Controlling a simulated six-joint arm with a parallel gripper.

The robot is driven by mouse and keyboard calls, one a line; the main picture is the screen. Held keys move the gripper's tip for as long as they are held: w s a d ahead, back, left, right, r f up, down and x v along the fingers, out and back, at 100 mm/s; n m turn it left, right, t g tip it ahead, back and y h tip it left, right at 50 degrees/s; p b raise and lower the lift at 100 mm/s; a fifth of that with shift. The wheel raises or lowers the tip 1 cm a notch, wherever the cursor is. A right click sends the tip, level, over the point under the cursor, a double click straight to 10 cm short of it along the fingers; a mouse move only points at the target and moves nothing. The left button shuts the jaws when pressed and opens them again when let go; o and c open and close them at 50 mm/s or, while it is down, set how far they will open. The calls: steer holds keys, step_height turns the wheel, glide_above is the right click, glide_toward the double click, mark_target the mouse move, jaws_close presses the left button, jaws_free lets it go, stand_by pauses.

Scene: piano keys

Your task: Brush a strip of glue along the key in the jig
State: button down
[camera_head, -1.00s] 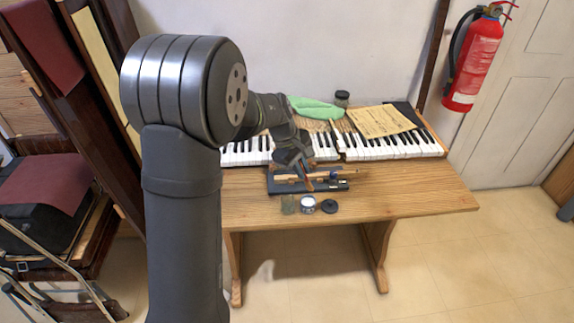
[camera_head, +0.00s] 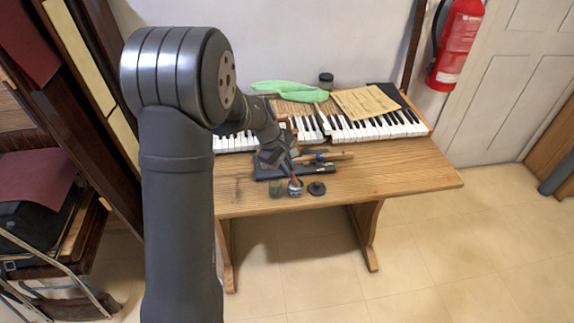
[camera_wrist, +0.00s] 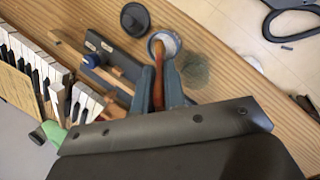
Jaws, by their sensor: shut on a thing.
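My gripper (camera_wrist: 158,92) is shut on the reddish-orange handle of a brush (camera_wrist: 157,72). The brush points down into the open glue pot (camera_wrist: 171,42), which has white at its rim; its bristles are hidden. In the head view the gripper (camera_head: 290,168) is just above the glue pot (camera_head: 295,190), in front of the jig. The jig (camera_head: 268,174) is a dark base with a wooden key (camera_head: 338,156) lying along it and a blue knob (camera_head: 321,157). Jig (camera_wrist: 119,57), key (camera_wrist: 70,43) and knob (camera_wrist: 92,61) also show in the wrist view.
A black lid (camera_head: 317,188) lies right of the pot and a small greenish item (camera_head: 272,188) stands left. The keyboard (camera_head: 375,128) lies behind the jig, with a paper sheet (camera_head: 365,102), green cloth (camera_head: 290,91) and dark jar (camera_head: 326,80). The table's front right is clear.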

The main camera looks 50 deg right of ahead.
steer(key=shift+f, duration=0.6)
stand_by(1.6)
steer(key=shift+r, duration=3.6)
steer(key=shift+w, duration=0.1)
steer(key=w+a+f+n, duration=0.1)
steer(key=w+a+f, duration=0.2)
steer(key=w+a, duration=1.05)
steer(key=w+a+f, duration=0.4)
steer(key=w+a, duration=0.9)
steer(key=a, duration=0.1)
steer(key=a+f, duration=0.4)
steer(key=a, duration=0.9)
steer(key=a+f, duration=0.5)
steer(key=a, duration=0.8)
steer(key=shift+w+f+m, duration=0.15)
steer(key=shift+f+m, duration=0.1)
steer(key=shift+m, duration=0.05)
